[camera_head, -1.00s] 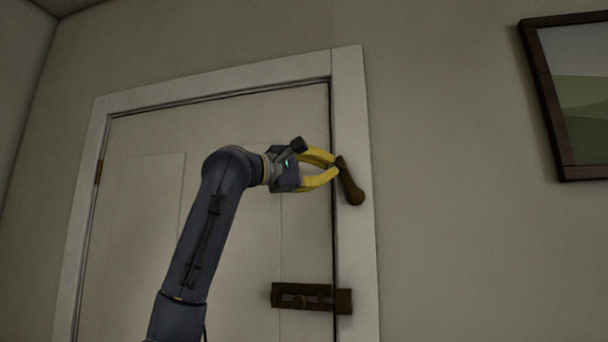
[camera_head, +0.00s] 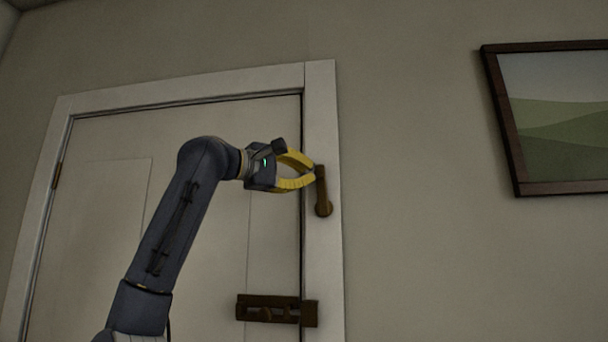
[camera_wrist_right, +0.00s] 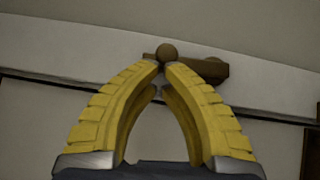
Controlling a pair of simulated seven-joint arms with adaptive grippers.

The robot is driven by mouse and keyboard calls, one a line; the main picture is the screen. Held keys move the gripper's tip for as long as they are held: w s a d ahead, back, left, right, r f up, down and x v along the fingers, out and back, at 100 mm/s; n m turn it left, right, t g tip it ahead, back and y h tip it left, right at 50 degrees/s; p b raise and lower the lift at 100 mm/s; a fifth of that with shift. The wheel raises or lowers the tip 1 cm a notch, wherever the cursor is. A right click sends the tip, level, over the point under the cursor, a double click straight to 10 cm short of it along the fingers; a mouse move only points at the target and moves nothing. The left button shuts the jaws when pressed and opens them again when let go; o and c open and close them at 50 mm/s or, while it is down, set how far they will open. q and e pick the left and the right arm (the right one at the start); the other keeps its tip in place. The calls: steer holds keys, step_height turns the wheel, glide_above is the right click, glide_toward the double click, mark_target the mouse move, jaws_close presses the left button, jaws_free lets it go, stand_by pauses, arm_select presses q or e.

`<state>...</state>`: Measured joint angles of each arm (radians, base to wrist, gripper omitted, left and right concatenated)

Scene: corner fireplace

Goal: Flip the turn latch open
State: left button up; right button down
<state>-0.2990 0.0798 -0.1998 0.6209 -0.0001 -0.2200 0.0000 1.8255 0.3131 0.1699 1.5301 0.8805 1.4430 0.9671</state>
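The brown turn latch (camera_head: 323,193) is on the white door frame at the right edge of the door. Its bar hangs almost upright along the frame, with a rounded lower end. My right gripper (camera_head: 315,172) has yellow fingers and reaches the bar's upper end from the left. In the right wrist view, the fingertips (camera_wrist_right: 164,66) nearly meet at the round knob of the latch (camera_wrist_right: 166,51), and the bar (camera_wrist_right: 208,69) runs off to the right. The fingers look shut on this knob, partly covering its base. My left gripper is not in view.
A dark slide bolt (camera_head: 268,309) sits lower, across the door's edge and the frame. The white panelled door (camera_head: 100,220) is closed. A framed landscape picture (camera_head: 555,120) hangs on the wall to the right. The wall between is clear.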

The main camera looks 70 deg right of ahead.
stand_by(0.3)
steer(key=w+d+r+v, duration=0.1)
steer(key=w+v, duration=0.1)
steer(key=v, duration=1)
steer(key=shift+w+f, duration=0.4)
steer(key=shift+f, duration=0.05)
